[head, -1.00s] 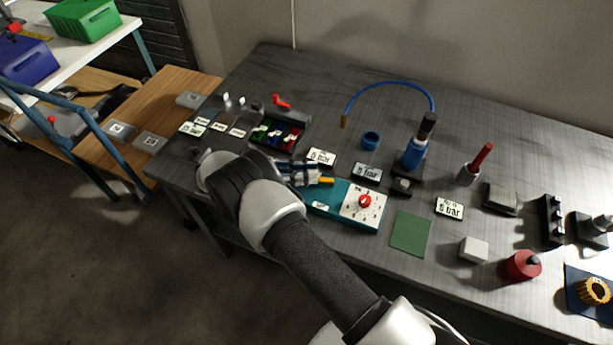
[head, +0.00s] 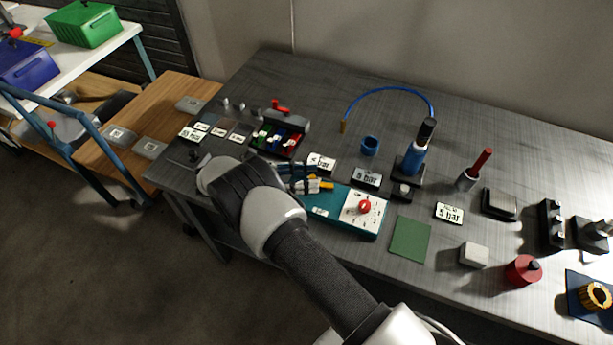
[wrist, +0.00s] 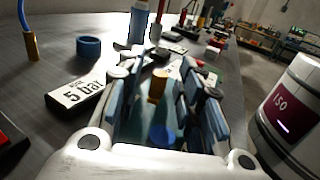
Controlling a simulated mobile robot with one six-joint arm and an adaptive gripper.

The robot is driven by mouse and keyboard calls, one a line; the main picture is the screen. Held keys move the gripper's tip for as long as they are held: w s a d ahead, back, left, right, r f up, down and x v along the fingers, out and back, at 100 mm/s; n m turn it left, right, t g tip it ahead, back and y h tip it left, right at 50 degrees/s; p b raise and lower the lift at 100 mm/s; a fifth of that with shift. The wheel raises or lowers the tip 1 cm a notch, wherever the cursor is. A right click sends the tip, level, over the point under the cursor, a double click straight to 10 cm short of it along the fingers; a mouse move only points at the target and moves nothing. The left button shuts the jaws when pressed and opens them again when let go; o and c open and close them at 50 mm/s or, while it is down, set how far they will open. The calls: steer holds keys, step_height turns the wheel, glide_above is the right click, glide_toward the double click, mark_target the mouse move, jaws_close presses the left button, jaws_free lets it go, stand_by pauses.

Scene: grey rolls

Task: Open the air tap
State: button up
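A teal box (head: 334,202) lies at the front of the grey bench. On its right end is a white dial plate with a red knob (head: 364,207). A small yellow part (head: 327,185) stands at its left half; it also shows in the wrist view (wrist: 157,85). I cannot tell for sure which part is the air tap. My gripper (head: 312,180) is low over the box's left end. In the wrist view my gripper (wrist: 160,95) has its fingers apart, with the yellow part visible between or just beyond them. A blue round piece (wrist: 162,135) shows lower between the fingers. Contact is not clear.
A "5 bar" plate (wrist: 82,92) lies left of my fingers in the wrist view. A blue ring (head: 370,145), a blue bottle-like tool (head: 414,158) and a red lever (head: 281,106) stand behind. A green mat (head: 410,238) lies right of the box.

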steer(key=shift+r, duration=0.1)
step_height(320, 180, up, 10)
stand_by(0.4)
